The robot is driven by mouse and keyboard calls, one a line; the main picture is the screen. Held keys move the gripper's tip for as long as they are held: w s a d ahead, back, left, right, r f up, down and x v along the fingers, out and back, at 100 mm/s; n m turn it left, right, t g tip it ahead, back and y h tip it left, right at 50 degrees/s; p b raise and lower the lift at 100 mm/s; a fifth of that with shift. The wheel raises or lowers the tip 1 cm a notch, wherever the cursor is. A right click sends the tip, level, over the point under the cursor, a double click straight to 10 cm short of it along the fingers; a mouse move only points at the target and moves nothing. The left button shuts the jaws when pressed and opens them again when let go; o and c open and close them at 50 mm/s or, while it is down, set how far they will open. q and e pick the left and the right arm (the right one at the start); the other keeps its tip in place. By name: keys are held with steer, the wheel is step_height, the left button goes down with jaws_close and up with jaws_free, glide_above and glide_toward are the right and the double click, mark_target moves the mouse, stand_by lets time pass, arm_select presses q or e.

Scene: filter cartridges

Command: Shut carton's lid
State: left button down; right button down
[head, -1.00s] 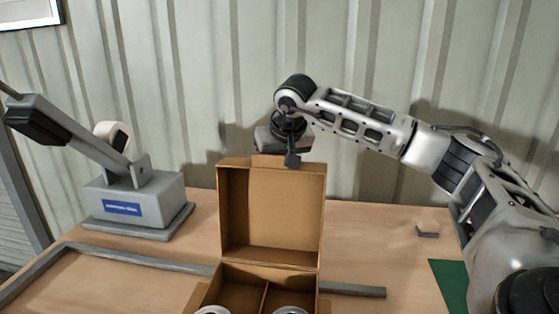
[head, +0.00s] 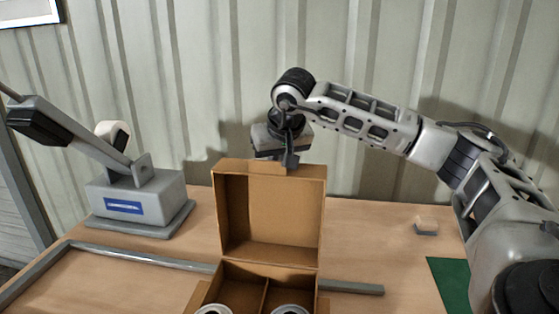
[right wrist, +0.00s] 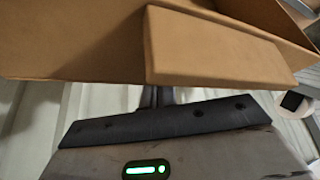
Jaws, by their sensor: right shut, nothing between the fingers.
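The brown cardboard carton (head: 232,274) stands open at the front middle of the table in the head view. Its lid (head: 270,212) stands roughly upright at the far side, with a small flap (head: 266,167) on its top edge. The flap also shows large in the right wrist view (right wrist: 215,48). The round tops of two cartridges, left (head: 213,309) and right (head: 290,310), show in the carton's compartments. My right gripper (head: 290,160) is shut and empty at the lid's top edge, pointing down beside the flap. In the wrist view cardboard hides its fingertips; contact is unclear.
A grey device (head: 136,200) with a raised lever and blue label stands at the left. A grey rail (head: 350,287) runs along the table around the carton. A small block (head: 426,226) and green mat (head: 452,282) lie at the right. A corrugated wall rises behind.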

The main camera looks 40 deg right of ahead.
mark_target(269, 166)
steer(key=shift+s+a+r, duration=0.4)
steer(key=shift+s+a, duration=0.2)
steer(key=shift+a, duration=0.1)
steer(key=shift+s+a+r+p, duration=0.25)
steer(key=shift+s+a, duration=0.15)
steer(key=shift+a, duration=0.15)
steer(key=shift+s+a+r+p, duration=0.15)
steer(key=shift+s+a+p, duration=0.05)
steer(key=shift+s+a, duration=0.25)
steer(key=shift+a, duration=0.15)
steer(key=shift+s+a+r, duration=0.25)
steer(key=shift+s+a, duration=0.75)
steer(key=shift+a, duration=0.2)
